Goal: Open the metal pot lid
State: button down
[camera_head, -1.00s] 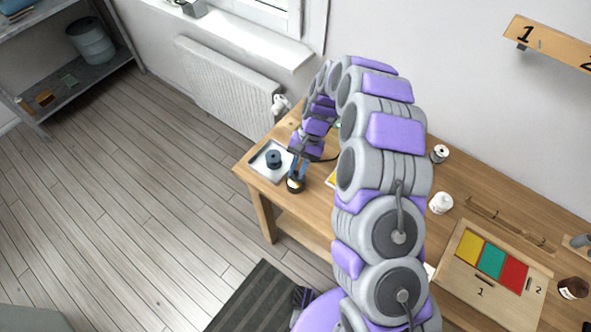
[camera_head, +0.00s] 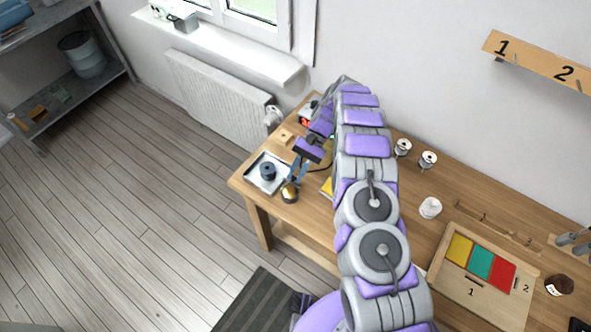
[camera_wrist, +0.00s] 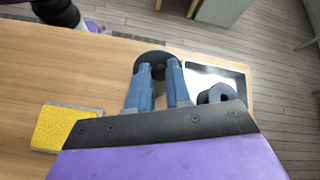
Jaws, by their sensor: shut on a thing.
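A small dark pot with a gold-toned side (camera_head: 290,193) stands near the front left edge of the wooden table. My gripper (camera_head: 295,178) reaches down over it, its blue fingers at the top of the pot. In the wrist view my gripper (camera_wrist: 158,74) is shut on the pot lid (camera_wrist: 152,57), whose dark round rim shows past the fingertips. The fingers hide the gripped part. I cannot tell whether the lid sits on the pot or is apart from it.
A metal tray (camera_head: 255,181) with a dark round object (camera_head: 268,171) lies left of the pot. A yellow pad (camera_wrist: 62,127) lies on the other side. A white jar (camera_head: 430,208), spools and a colored panel board (camera_head: 456,278) stand farther right.

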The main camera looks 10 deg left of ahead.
jog(key=shift+w+p, duration=0.25)
jog(key=shift+p, duration=0.25)
dwell(0.3)
jog(key=c, duration=1)
grip_release()
jog(key=shift+g, duration=0.3)
jog(key=shift+c, duration=0.2)
jog(key=shift+s+d+r, duration=0.1)
jog(key=shift+s+r, duration=0.15)
jog(key=shift+r, duration=0.65)
jog(key=shift+s+d+r, duration=0.1)
jog(key=shift+s+r, duration=0.1)
jog(key=shift+r, duration=0.7)
jog(key=s+d, duration=0.3)
jog(key=s, duration=0.3)
jog(key=s+d+r, duration=0.1)
jog(key=s+d, duration=0.2)
jog(key=s, duration=0.4)
jog(key=shift+s+d+p, duration=0.15)
jog(key=shift+d+p, duration=0.2)
jog(key=shift+p, duration=0.1)
jog(key=shift+r, duration=0.1)
